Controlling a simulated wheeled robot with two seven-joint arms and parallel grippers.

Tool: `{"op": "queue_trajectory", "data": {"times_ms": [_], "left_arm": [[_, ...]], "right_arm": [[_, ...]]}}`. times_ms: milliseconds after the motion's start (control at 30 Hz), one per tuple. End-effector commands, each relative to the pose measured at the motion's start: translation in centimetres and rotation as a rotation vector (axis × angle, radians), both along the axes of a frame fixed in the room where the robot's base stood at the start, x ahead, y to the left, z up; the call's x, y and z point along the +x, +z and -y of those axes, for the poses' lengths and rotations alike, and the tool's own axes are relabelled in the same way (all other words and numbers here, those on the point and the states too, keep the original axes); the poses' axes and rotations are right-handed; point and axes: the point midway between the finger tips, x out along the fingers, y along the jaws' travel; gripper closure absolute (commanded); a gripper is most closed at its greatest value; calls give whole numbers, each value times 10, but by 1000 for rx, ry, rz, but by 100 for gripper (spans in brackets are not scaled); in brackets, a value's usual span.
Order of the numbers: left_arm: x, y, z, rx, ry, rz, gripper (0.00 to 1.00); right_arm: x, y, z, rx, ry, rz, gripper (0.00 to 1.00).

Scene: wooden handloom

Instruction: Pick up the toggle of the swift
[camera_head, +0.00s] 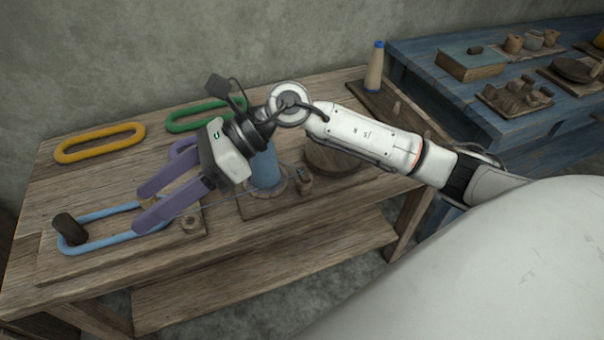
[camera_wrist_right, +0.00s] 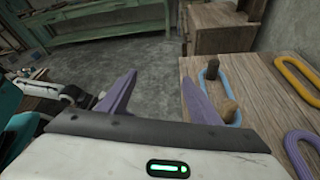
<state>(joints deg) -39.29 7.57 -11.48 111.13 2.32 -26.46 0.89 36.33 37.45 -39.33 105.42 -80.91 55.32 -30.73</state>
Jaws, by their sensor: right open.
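The swift is a wooden board (camera_head: 60,262) at the left front of the bench, with a blue yarn loop (camera_head: 105,245) around a dark upright peg (camera_head: 70,229) and a paler wooden peg (camera_head: 149,202). In the right wrist view the dark peg (camera_wrist_right: 209,71) and paler peg (camera_wrist_right: 229,112) stand beyond my right finger. A small round wooden knob (camera_head: 191,222) sits on the board's right part. I cannot tell for sure which piece is the toggle. My right gripper (camera_head: 143,209) is open and empty above the board, its purple fingers partly hiding the paler peg. My left gripper is out of view.
Yellow (camera_head: 100,143) and green (camera_head: 190,116) loops lie at the back. A purple loop (camera_head: 180,150) is partly behind my gripper. A blue spool (camera_head: 265,170) stands right of it, with a thread running left. A blue table (camera_head: 440,97) holds pottery at right.

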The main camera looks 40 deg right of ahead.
Motion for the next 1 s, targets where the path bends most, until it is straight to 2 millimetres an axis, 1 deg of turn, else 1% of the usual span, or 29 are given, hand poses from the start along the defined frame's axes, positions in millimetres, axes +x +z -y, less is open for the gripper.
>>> {"op": "queue_trajectory", "data": {"times_ms": [33, 67, 100, 167, 200, 300, 400, 500, 567, 600, 800, 1000], "left_arm": [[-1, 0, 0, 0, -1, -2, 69], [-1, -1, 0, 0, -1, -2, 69], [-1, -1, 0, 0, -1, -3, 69], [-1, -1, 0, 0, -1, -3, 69], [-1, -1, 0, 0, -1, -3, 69], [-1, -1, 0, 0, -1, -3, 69], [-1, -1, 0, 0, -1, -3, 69], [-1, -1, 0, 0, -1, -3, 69], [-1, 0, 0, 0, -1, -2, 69], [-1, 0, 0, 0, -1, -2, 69], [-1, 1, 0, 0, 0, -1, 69], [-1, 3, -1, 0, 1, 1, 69]], "right_arm": [[10, -23, 31, -195, 45, 53, 42], [14, -37, 52, -310, 69, 73, 42], [20, -52, 82, -455, 99, 86, 42], [28, -65, 132, -657, 130, 88, 42], [32, -69, 163, -775, 142, 81, 42], [35, -68, 228, -993, 158, 37, 42], [34, -61, 269, -1123, 162, -5, 42], [32, -57, 289, -1187, 164, -33, 42], [31, -61, 294, -1203, 164, -43, 42], [31, -66, 296, -1208, 165, -46, 42], [31, -96, 295, -1205, 165, -46, 42], [31, -111, 295, -1205, 165, -43, 42]]}}
